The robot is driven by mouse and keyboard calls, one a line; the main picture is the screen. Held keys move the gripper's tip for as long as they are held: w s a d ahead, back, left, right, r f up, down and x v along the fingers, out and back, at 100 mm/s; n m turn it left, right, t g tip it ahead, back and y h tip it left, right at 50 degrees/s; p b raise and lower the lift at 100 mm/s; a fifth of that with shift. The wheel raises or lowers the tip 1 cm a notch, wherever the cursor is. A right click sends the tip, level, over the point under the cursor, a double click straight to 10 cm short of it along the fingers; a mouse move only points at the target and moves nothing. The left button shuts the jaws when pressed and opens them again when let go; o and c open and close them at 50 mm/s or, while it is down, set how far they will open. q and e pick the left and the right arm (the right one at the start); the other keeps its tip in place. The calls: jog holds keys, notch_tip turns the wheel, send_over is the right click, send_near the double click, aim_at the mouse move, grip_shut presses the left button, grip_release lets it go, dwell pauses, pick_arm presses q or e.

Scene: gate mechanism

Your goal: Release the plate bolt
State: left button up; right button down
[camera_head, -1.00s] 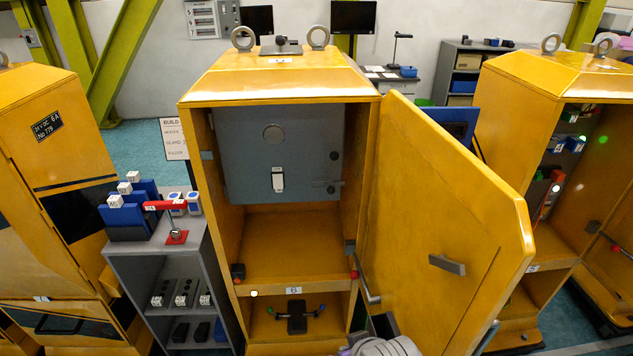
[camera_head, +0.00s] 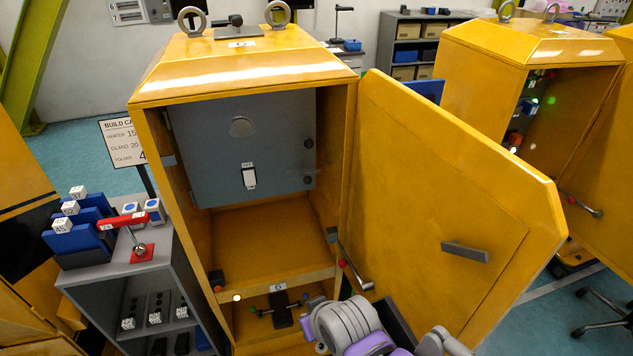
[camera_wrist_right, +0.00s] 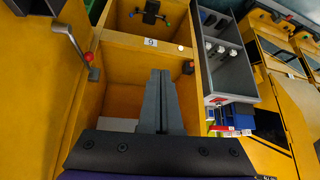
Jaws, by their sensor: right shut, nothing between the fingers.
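A grey plate (camera_head: 215,135) closes the upper part of the open yellow cabinet, with a round disc and a white-faced switch on it. Two small dark fittings sit at its right edge, an upper one (camera_head: 308,143) and a lower one (camera_head: 308,180); I cannot tell which is the plate bolt. My right arm rises at the bottom of the head view, below the plate; its fingertips cannot be made out there. In the right wrist view my right gripper (camera_wrist_right: 162,85) is shut and empty, pointing into the cabinet, apart from the plate fittings. My left gripper is not in view.
The yellow door (camera_head: 440,200) stands open to the right, with a grey handle. A grey shelf unit (camera_head: 150,290) with a red-handled lever stands left. The compartment below the plate is largely free.

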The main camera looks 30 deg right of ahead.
aim_at(314, 169)
pick_arm(q)
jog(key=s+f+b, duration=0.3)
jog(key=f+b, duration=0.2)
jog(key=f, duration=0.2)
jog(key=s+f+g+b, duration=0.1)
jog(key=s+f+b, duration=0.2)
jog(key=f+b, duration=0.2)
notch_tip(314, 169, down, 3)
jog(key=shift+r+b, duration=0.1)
jog(key=shift+b, duration=0.2)
pick_arm(e)
jog(key=w+d+r+m+t+h, duration=0.2)
jog(key=w+d+m+t, duration=0.3)
jog(key=w+d+m, duration=0.4)
jog(key=w+d+r+m+t+h, duration=0.2)
jog(key=w+d+m+t+h, duration=0.2)
jog(key=w+d+m, duration=0.6)
jog(key=w+d+t, duration=0.1)
jog(key=w+d, duration=0.1)
jog(key=w, duration=0.3)
jog(key=shift+d+r+m+t+h, duration=0.15)
jog(key=shift+r+m+t+h, duration=0.15)
jog(key=shift+t+h, duration=0.1)
jog(key=shift+w, duration=0.1)
